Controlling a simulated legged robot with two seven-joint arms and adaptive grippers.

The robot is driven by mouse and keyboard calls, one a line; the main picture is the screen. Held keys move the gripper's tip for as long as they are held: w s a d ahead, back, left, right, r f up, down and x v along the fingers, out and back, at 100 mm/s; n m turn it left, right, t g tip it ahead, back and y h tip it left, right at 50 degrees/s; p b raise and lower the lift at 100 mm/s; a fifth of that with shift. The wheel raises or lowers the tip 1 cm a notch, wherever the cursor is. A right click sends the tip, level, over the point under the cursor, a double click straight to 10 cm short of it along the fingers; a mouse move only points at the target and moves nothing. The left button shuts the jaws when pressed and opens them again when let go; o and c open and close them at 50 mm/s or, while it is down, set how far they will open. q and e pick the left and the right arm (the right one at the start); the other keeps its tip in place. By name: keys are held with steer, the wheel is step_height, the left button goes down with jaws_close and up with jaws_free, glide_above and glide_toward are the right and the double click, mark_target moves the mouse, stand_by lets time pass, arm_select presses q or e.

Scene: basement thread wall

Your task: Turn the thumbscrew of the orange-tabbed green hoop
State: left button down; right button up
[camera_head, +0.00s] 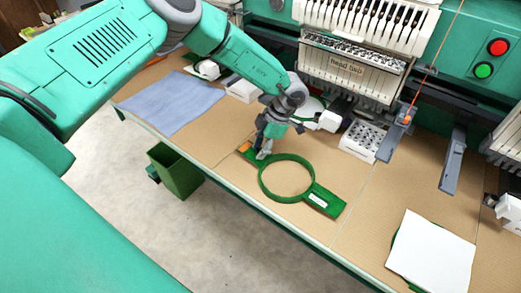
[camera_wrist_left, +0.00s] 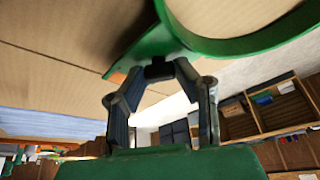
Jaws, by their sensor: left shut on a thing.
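The green hoop (camera_head: 325,201) lies on the tan tabletop, its ring open in the middle and a white label on its right-hand arm. Its orange tab (camera_head: 244,147) is at the left end. My left gripper (camera_head: 262,153) reaches down at the ring's upper left side, beside the orange tab. In the left wrist view its fingertips (camera_wrist_left: 160,72) close on a small dark piece at the edge of the green hoop (camera_wrist_left: 200,45), which appears to be the thumbscrew. The screw is mostly hidden by the fingers. My right gripper is out of view.
The embroidery machine head (camera_head: 350,65) stands behind the hoop, with a white perforated block (camera_head: 362,141) below it. A blue cloth (camera_head: 172,102) lies at left and a white sheet (camera_head: 431,252) at right. A green bin (camera_head: 176,171) stands below the table edge.

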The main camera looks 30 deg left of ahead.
arm_select(q)
steer(key=shift+a+f+n, duration=0.1)
steer(key=shift+n, duration=0.5)
steer(key=c, duration=1.2)
jaws_free()
steer(key=shift+w, duration=0.1)
steer(key=shift+h, duration=0.3)
steer(key=shift+w+r, duration=0.15)
steer(key=shift+r, duration=0.35)
steer(key=v, duration=1.1)
steer(key=shift+w+f, duration=0.15)
steer(key=shift+w, duration=0.05)
